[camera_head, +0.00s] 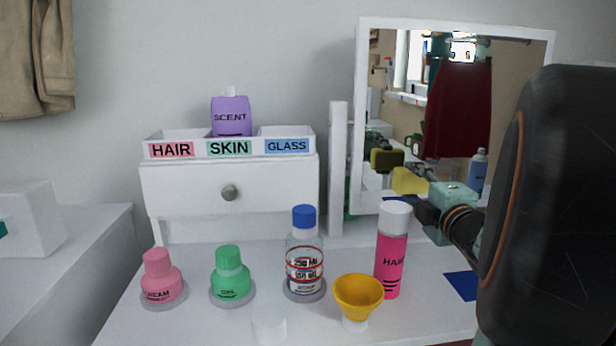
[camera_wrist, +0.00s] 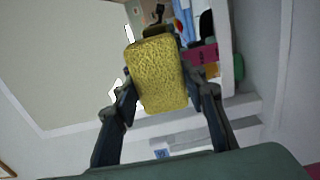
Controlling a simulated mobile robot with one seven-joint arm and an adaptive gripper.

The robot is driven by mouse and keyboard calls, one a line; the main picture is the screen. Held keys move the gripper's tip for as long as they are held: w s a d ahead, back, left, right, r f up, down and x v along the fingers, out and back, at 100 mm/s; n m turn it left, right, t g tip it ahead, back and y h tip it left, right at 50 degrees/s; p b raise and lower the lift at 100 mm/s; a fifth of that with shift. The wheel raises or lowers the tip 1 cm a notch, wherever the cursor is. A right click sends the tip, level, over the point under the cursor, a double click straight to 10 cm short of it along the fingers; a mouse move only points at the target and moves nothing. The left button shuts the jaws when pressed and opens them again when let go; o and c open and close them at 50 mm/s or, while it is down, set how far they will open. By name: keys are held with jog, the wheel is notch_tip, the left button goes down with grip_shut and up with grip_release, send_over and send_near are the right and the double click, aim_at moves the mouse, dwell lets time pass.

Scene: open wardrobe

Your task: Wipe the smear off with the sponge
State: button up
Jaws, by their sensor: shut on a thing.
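My gripper (camera_head: 422,188) is shut on a yellow sponge (camera_head: 409,181) and holds it up in front of the lower part of the mirror (camera_head: 552,50). The sponge's reflection shows just left of it in the glass; I cannot tell whether sponge and glass touch. In the wrist view the sponge (camera_wrist: 158,76) sits between the two dark fingers of my gripper (camera_wrist: 164,95). I cannot make out a smear on the visible glass; my dark arm link hides the mirror's lower right.
A drawer unit (camera_head: 276,190) with labelled trays stands behind.

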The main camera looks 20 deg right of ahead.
jog(key=shift+v, duration=1.5)
jog(key=shift+r, duration=0.2)
